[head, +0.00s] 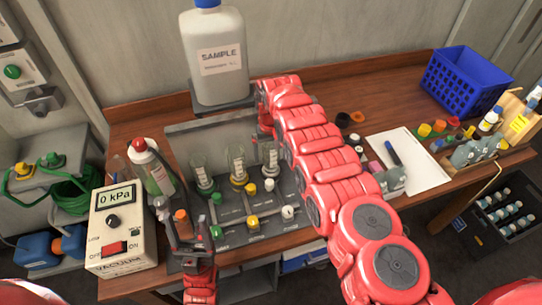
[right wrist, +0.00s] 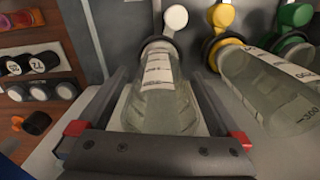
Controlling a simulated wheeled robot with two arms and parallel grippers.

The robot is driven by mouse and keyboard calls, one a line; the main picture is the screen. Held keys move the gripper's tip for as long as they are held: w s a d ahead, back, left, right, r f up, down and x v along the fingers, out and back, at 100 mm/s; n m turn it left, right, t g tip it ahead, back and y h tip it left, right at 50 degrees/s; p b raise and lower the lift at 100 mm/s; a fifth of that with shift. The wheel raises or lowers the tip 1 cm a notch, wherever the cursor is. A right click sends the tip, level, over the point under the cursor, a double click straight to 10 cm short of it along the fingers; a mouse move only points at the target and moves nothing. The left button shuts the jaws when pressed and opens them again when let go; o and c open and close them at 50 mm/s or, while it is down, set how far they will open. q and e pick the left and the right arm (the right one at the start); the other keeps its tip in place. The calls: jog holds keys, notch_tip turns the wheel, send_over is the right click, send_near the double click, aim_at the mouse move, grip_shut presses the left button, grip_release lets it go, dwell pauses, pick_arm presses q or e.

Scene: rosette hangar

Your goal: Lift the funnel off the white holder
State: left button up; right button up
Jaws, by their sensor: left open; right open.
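The clear funnel with a white printed label (head: 270,157) stands rightmost of three on the grey manifold in the head view. In the right wrist view the same funnel (right wrist: 160,95) lies between my right gripper's fingers (right wrist: 160,82), which are open on both sides of it. A white knob (right wrist: 175,17) marks its holder, and it also shows in the head view (head: 269,184). In the head view my forearm hides most of the right gripper. My left gripper (head: 186,210) is open at the manifold's left front, near an orange-topped item (head: 181,216).
Yellow-knob (head: 237,165) and green-knob (head: 203,175) funnels stand close on the left. A large sample bottle (head: 215,60) stands behind. A red-capped bottle (head: 151,165) and vacuum box (head: 121,235) are at left. White paper (head: 420,172) and a blue basket (head: 461,80) are at right.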

jog(key=shift+f, duration=0.4)
jog(key=shift+r, duration=0.1)
jog(key=c, duration=1.3)
jog(key=shift+c, duration=0.2)
